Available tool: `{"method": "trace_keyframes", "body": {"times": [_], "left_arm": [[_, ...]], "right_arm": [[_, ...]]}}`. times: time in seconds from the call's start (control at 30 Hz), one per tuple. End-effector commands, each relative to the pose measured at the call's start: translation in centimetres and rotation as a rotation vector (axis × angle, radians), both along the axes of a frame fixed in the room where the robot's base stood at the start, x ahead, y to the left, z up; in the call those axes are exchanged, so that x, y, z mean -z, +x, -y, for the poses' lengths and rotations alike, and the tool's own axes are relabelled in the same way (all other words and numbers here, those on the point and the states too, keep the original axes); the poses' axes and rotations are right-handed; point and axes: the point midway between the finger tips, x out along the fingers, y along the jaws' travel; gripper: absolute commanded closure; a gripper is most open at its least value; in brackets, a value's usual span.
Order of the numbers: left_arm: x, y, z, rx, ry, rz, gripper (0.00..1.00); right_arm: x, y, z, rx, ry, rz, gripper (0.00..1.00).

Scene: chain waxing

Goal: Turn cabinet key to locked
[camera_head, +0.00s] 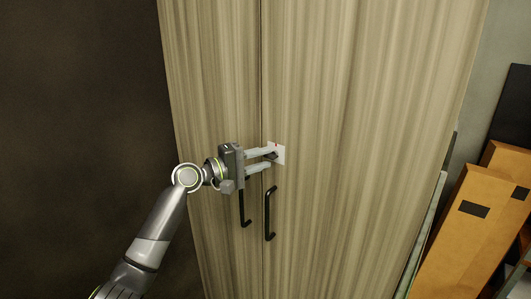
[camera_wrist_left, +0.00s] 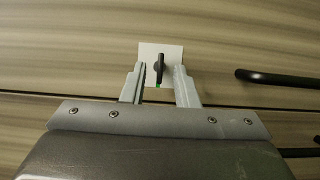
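The tall wooden cabinet (camera_head: 340,120) has two closed doors. A white lock plate (camera_head: 281,156) sits on the right door near the seam, above the black handles. In the left wrist view the white plate (camera_wrist_left: 174,52) carries a dark key (camera_wrist_left: 159,67), with a small green mark by its lower end. A small red mark shows on the plate in the head view. My left gripper (camera_head: 271,158) is open at the plate. Its two fingers also show in the left wrist view (camera_wrist_left: 160,86), one on each side of the key, with gaps between. My right gripper is not in view.
Two black bar handles, left (camera_head: 244,205) and right (camera_head: 269,214), stick out just below my left gripper. Cardboard boxes (camera_head: 478,230) lean at the right of the cabinet. The dark wall (camera_head: 80,100) at the left is clear.

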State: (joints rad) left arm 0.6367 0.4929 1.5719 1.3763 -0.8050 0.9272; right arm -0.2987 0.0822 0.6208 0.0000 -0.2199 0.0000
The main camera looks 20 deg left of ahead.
Motion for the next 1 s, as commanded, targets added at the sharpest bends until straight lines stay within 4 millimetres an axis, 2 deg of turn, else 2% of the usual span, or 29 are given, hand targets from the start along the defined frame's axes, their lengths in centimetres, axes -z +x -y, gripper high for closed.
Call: {"method": "trace_keyframes", "body": {"times": [0.2, 0.47, 0.7, 1.0], "left_arm": [[-0.03, 1.06, 1.08, 0.001, 0.000, 0.000, 0.73], [0.04, 1.15, 1.12, 0.001, 0.001, 0.000, 0.73], [0.04, 1.13, 1.10, 0.001, 0.001, -0.001, 1.00], [0.03, 1.12, 1.10, 0.001, 0.021, 0.007, 1.00]], "right_arm": [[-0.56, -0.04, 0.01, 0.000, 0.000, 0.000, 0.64], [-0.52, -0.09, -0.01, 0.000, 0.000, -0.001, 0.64], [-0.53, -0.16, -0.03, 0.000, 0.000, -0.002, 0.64], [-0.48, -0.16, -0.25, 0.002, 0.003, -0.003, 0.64]]}}
